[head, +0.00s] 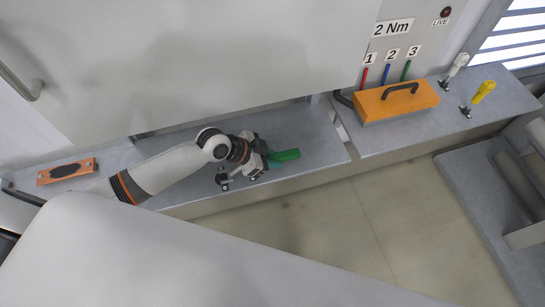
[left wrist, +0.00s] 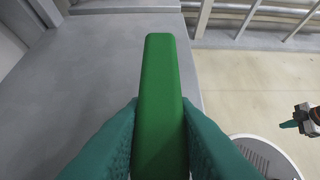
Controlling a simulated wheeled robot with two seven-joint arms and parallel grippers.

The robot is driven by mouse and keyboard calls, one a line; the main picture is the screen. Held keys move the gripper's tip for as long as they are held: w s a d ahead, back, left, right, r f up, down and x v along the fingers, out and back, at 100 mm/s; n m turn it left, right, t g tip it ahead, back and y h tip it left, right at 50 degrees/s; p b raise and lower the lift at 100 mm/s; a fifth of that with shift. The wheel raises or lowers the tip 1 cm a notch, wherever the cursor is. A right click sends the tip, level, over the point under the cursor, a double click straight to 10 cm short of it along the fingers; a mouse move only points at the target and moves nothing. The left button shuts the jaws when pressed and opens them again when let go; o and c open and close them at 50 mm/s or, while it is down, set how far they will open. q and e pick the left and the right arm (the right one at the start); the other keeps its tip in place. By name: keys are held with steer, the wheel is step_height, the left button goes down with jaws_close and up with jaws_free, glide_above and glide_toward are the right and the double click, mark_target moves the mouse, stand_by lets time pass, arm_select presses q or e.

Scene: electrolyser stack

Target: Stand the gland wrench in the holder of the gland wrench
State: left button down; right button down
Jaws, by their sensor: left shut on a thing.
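My left gripper (head: 256,160) is shut on a green bar-shaped piece, which I take to be the gland wrench (head: 284,155). It is over the grey bench, and I cannot tell whether the piece touches it. In the left wrist view the green piece (left wrist: 160,75) points away between my two teal fingers (left wrist: 160,130); its near end is hidden. I cannot tell which thing is the holder of the gland wrench. My right gripper (left wrist: 300,120) seems to show small at the right edge of the left wrist view, its jaws unclear.
An orange box with a black handle (head: 395,102) stands right, near white-handled (head: 459,62) and yellow-handled (head: 482,92) items. Red, blue and green strips mark the panel (head: 250,50). The bench's middle (head: 310,125) is clear.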

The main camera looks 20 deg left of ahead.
mark_target(269, 158)
arm_select(q)
steer(key=shift+r, duration=0.1)
steer(key=c, duration=1.1)
jaws_free()
steer(key=b+v, duration=0.1)
steer(key=v, duration=0.5)
steer(key=shift+s+a, duration=0.15)
steer(key=shift+a, duration=0.1)
steer(key=shift+s+a+r, duration=0.15)
steer(key=shift+a+r, duration=0.05)
steer(key=shift+r, duration=0.25)
